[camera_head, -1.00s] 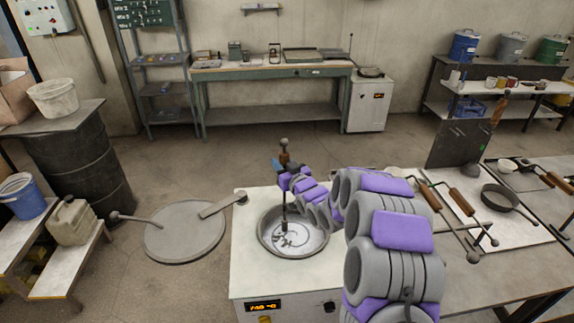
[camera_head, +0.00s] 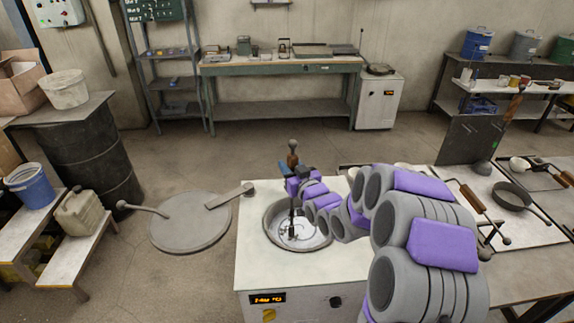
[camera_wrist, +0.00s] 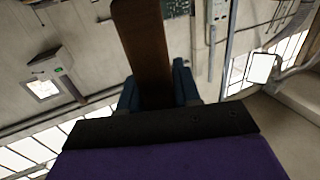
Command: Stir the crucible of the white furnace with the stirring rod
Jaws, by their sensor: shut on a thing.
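The white furnace (camera_head: 262,235) stands in front of me with an orange display on its face. Its round crucible (camera_head: 272,232) is open at the top, with pale contents and darker marks inside. My gripper (camera_head: 291,176) is above the crucible, shut on the wooden handle of the stirring rod (camera_head: 292,160). The rod is about upright, and its dark lower end reaches down into the crucible; whether it touches the bottom I cannot tell. In the wrist view the brown handle (camera_wrist: 143,45) stands between the blue fingers (camera_wrist: 128,93). My arm covers the furnace's right side.
A round grey lid (camera_head: 190,226) with a bar handle lies on the floor left of the furnace. At the right, a table holds a pan (camera_head: 512,196) and wooden-handled tools (camera_head: 470,196). A workbench (camera_head: 280,70) and a second white furnace (camera_head: 378,100) stand at the back wall.

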